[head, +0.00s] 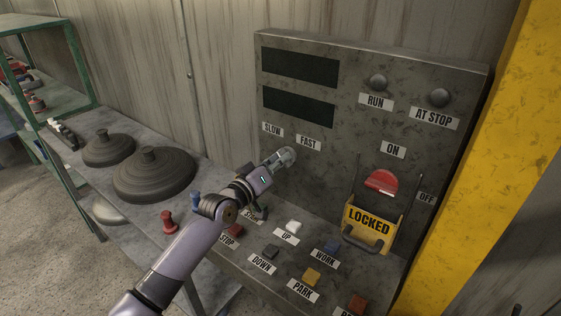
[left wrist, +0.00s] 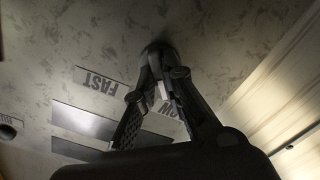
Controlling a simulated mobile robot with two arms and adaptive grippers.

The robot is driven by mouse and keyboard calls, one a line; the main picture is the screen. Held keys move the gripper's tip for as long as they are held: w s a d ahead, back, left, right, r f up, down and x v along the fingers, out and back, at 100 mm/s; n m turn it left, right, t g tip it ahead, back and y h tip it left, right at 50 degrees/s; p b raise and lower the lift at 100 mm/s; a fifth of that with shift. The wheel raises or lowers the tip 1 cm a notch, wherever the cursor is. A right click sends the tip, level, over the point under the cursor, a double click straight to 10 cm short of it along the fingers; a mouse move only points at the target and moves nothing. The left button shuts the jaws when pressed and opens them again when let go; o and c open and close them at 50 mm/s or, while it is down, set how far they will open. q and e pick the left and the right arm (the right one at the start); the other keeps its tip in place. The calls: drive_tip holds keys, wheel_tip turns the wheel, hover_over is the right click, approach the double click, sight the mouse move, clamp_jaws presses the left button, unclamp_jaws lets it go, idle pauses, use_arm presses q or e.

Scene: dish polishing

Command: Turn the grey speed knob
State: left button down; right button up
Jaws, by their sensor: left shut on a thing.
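The speed knob (left wrist: 155,47) shows in the left wrist view as a small dark rounded shape on the panel face, between my fingertips, close to the FAST label (left wrist: 98,82). My left gripper (head: 286,156) reaches the panel just below the SLOW and FAST labels (head: 308,143) in the head view. Its fingers (left wrist: 155,68) are shut on the knob. The knob is mostly hidden by the gripper in the head view, so its grey colour and its setting cannot be told. My right gripper is not in view.
The grey control panel (head: 350,135) carries a yellow LOCKED plate (head: 368,222) and a red switch (head: 381,182). Several labelled buttons line the sloping lower ledge under my left arm. Dark round dishes (head: 154,177) and a red piece (head: 168,220) stand on the bench at left.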

use_arm(q)
drive_tip(key=shift+f, duration=0.1)
idle(0.4)
drive_tip(key=c, duration=1.7)
unclamp_jaws()
drive_tip(key=v, duration=1.2)
